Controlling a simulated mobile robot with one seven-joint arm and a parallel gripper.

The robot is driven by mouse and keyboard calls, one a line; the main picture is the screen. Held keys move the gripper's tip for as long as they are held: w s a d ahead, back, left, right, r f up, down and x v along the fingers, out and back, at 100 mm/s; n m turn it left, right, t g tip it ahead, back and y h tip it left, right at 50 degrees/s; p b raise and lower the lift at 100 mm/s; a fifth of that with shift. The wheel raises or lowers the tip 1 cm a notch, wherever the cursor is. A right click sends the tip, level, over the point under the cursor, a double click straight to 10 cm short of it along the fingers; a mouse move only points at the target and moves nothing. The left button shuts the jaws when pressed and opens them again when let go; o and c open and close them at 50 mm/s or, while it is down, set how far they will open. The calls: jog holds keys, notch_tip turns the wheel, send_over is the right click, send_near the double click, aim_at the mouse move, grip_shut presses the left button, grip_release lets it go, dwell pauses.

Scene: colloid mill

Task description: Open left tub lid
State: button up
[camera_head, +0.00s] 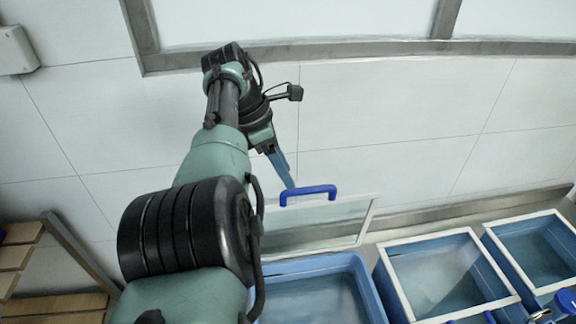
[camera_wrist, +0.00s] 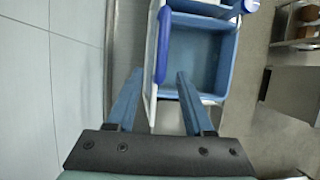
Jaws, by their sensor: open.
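The left tub (camera_head: 375,292) is blue, and its inside shows at the bottom of the head view. Its clear, white-framed lid (camera_head: 335,240) stands raised at the tub's back edge, near the wall. The blue lid handle (camera_head: 308,193) is on the lid's upper edge. My gripper (camera_head: 289,184) is open and empty, with its fingertips close to the handle's left end. In the wrist view, the handle (camera_wrist: 162,48) lies just beyond my blue fingers (camera_wrist: 154,74), roughly in line with the gap between them. Whether they touch it is unclear.
Two more blue tubs with white rims, the middle one (camera_head: 393,292) and the right one (camera_head: 508,258), stand to the right. A tiled wall (camera_head: 400,115) rises close behind. Wooden slatted shelves (camera_head: 62,306) are at the lower left. The space above the left tub is clear.

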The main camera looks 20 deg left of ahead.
jog(key=v, duration=0.7)
jog(key=shift+a+r, duration=0.2)
